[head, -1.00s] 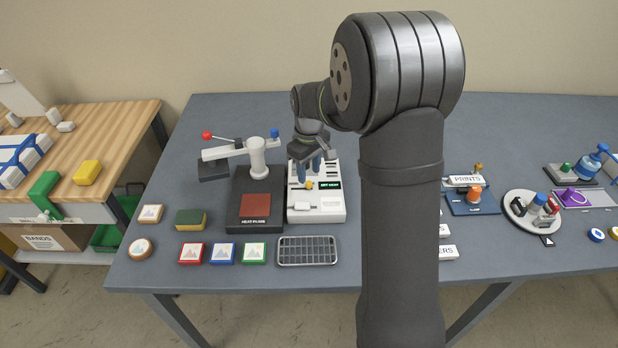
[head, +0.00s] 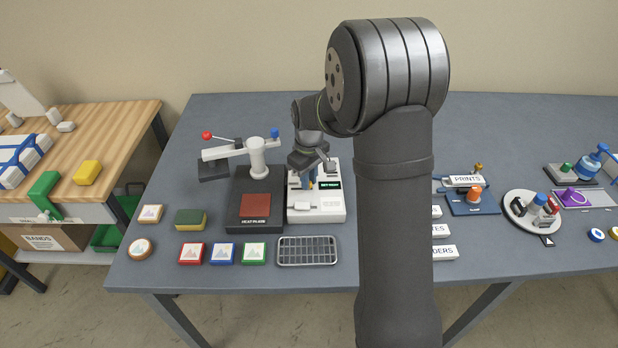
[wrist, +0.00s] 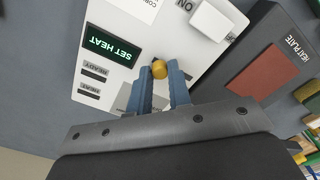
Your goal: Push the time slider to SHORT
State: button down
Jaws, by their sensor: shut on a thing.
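The white control panel (head: 331,214) stands right of the heat plate in the head view. In the wrist view, the panel (wrist: 118,60) carries a small yellow knob (wrist: 160,69); no SHORT or time wording beside it can be read. My gripper (wrist: 161,78) has its blue fingers on either side of the knob and is shut on it. In the head view my gripper (head: 312,183) is low over the panel, and my wrist hides much of the panel's back part. A green-lit display (wrist: 111,50) reads SET HEAT.
A white block (wrist: 211,25) near the word ON sits on the panel. The heat plate (head: 255,206) with its levered press stands close on the left. A wire rack (head: 307,251) lies in front. Framed picture tiles and a sponge (head: 190,220) lie farther left.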

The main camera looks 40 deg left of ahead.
jog(key=shift+s+a, duration=1.55)
jog(key=shift+a, duration=0.05)
jog(key=c, duration=1.3)
grip_release()
jog(key=shift+s, duration=0.1)
notch_tip(320, 180, up, 18)
jog(key=shift+f, duration=0.25)
